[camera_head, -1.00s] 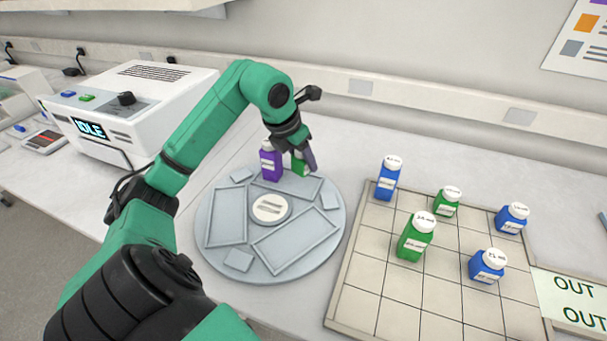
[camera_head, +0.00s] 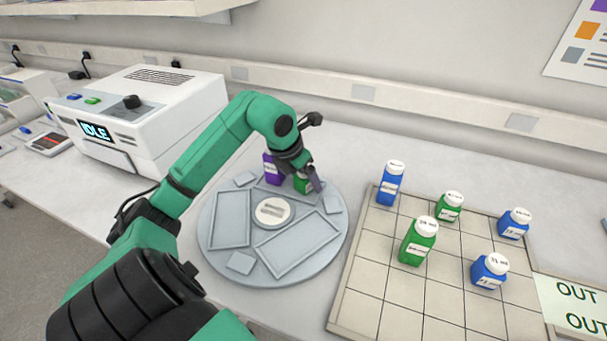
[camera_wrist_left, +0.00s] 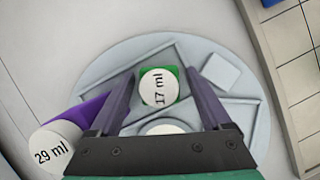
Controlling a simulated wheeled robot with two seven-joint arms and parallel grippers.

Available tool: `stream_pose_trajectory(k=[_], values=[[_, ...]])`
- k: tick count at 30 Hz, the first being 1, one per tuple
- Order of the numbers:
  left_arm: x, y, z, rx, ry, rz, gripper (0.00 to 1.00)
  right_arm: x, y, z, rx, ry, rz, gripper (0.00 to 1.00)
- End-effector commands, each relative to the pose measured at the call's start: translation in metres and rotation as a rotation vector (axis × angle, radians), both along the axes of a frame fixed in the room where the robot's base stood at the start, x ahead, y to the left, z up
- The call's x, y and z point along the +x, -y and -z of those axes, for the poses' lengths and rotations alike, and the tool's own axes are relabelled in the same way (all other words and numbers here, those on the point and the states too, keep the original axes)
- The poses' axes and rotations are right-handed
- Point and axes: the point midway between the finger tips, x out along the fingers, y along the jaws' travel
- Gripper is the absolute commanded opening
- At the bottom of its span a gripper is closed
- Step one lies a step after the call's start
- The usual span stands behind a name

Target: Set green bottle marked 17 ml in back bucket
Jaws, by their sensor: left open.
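The green bottle marked 17 ml (camera_wrist_left: 158,87) stands at the back bucket (camera_head: 265,198) of the round grey rotor; its white cap faces up in the left wrist view. In the head view the green bottle (camera_head: 302,185) is partly hidden by my gripper. My left gripper (camera_head: 309,184) is open, with one finger on each side of this bottle and gaps showing in the wrist view (camera_wrist_left: 160,98). A purple bottle marked 29 ml (camera_wrist_left: 58,143) stands just left of it; in the head view this purple bottle (camera_head: 271,170) is partly behind my arm. My right gripper is out of view.
A gridded rack (camera_head: 385,285) at the right holds blue and green bottles, including a tall green one (camera_head: 418,243). An OUT label (camera_head: 575,305) lies at its right edge. A white machine reading IDLE (camera_head: 150,110) stands at the left. The other rotor buckets (camera_head: 298,245) look empty.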

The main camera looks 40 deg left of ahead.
Motion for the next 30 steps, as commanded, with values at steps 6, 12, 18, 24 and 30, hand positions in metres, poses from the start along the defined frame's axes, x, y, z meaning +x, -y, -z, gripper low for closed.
stream_pose_trajectory(k=[6, 12, 18, 24, 30], values=[[-0.011, -0.002, -0.029, 0.007, 0.005, -0.001, 0.82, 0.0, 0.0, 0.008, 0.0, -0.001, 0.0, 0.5], [-0.033, -0.003, -0.082, 0.006, 0.005, -0.001, 0.82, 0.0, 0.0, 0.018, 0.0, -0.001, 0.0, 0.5], [-0.045, -0.003, -0.111, 0.001, 0.001, -0.002, 0.82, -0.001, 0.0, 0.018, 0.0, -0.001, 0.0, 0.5], [-0.047, -0.003, -0.113, 0.0, 0.0, -0.001, 0.82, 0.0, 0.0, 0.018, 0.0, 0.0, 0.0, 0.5], [-0.046, -0.003, -0.113, 0.0, 0.0, 0.0, 0.82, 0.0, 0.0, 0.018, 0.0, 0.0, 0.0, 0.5]])
